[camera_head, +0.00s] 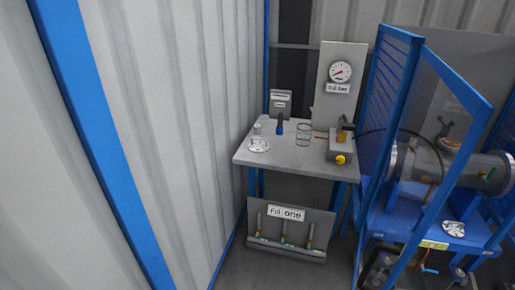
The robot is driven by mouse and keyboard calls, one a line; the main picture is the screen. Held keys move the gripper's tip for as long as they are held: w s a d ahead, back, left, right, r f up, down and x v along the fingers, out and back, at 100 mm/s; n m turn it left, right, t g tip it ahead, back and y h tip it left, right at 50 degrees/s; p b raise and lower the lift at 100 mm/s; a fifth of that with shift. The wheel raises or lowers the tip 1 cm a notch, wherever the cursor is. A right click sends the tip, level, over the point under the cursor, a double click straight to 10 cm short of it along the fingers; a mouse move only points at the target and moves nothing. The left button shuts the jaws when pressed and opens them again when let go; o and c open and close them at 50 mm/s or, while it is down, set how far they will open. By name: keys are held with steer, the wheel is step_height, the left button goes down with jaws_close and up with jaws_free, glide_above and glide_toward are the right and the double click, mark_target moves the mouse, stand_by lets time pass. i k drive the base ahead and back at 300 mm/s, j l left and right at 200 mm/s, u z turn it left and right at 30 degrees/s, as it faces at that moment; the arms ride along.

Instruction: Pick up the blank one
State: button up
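Two pale round flange-like discs are in the head view. One disc (259,145) lies on the grey table (290,160) near its left end. The other disc (453,228) lies on the blue bench (400,224) at the right, below a grey cylindrical shell (475,174). Both show dark marks or holes, but they are too small to tell which is blank. My gripper is not in view.
On the table stand a dark blue-based item (279,127), a clear ringed cylinder (303,134) and a grey device with a yellow knob (341,158). A gauge panel (340,75) rises behind. A blue mesh guard (388,100) separates table and bench. A labelled rack (290,232) stands below.

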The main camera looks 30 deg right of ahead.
mark_target(256, 146)
steer(key=i+j+z, duration=0.25)
steer(key=i+j, duration=0.25)
steer(key=j, duration=0.25)
steer(key=i+j+z, duration=0.15)
steer(key=j, duration=0.25)
steer(key=i+z, duration=0.2)
steer(key=i, duration=0.55)
steer(key=i+j+z, duration=0.15)
steer(key=i, duration=0.6)
steer(key=i+l, duration=0.2)
steer(key=i, duration=0.2)
